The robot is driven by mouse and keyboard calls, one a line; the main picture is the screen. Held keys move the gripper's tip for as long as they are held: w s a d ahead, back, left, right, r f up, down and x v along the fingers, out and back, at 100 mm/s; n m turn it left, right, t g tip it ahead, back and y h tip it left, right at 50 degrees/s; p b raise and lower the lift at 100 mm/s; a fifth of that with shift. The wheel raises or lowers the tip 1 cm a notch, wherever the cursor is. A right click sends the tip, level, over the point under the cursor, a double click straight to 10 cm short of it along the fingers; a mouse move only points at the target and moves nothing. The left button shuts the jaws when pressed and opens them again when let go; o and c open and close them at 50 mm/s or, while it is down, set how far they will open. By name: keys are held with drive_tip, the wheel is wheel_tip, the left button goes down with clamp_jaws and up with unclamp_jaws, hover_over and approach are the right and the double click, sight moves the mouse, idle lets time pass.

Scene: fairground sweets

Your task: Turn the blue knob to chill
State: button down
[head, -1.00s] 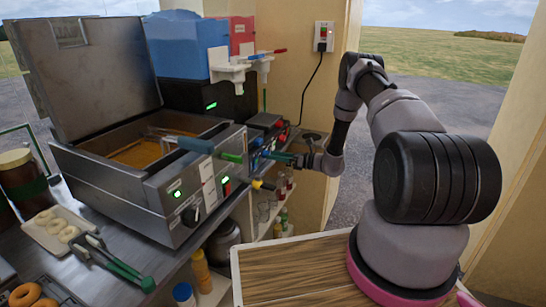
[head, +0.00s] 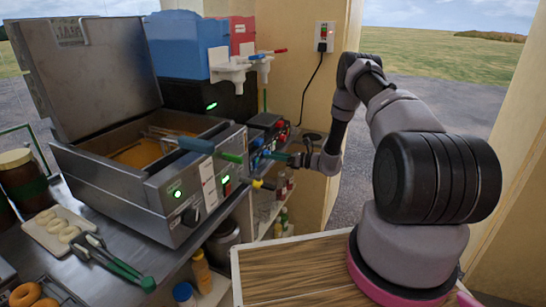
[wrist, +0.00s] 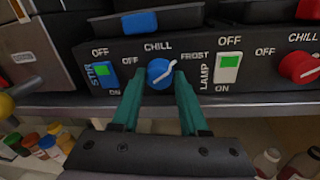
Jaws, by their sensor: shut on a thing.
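The blue knob (wrist: 160,73) is on a dark front panel, with OFF to its left, CHILL above it and FROST to its right. Its white pointer line is slanted, with its upper end to the right of CHILL, toward FROST. My gripper (wrist: 159,80) has its teal fingers on both sides of the knob, shut on it. In the head view, my gripper (head: 277,156) reaches the machine's front from the right. The knob is too small and covered to read there.
A STIR switch (wrist: 101,76) is left of the knob and a LAMP switch (wrist: 228,68) right of it. A red knob (wrist: 299,67) is farther right. Bottles (wrist: 40,148) stand on a shelf below. In the head view, a steel fryer (head: 150,180) stands left of my gripper.

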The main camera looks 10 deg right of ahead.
drive_tip(key=n+h, duration=0.1)
drive_tip(key=n, duration=0.9)
drive_tip(key=shift+s+r+h, duration=0.1)
drive_tip(key=shift+s+h, duration=0.05)
drive_tip(key=shift+h, duration=0.25)
drive_tip(key=shift+n, duration=0.3)
drive_tip(key=shift+c, duration=2.1)
unclamp_jaws()
drive_tip(key=v, duration=1.1)
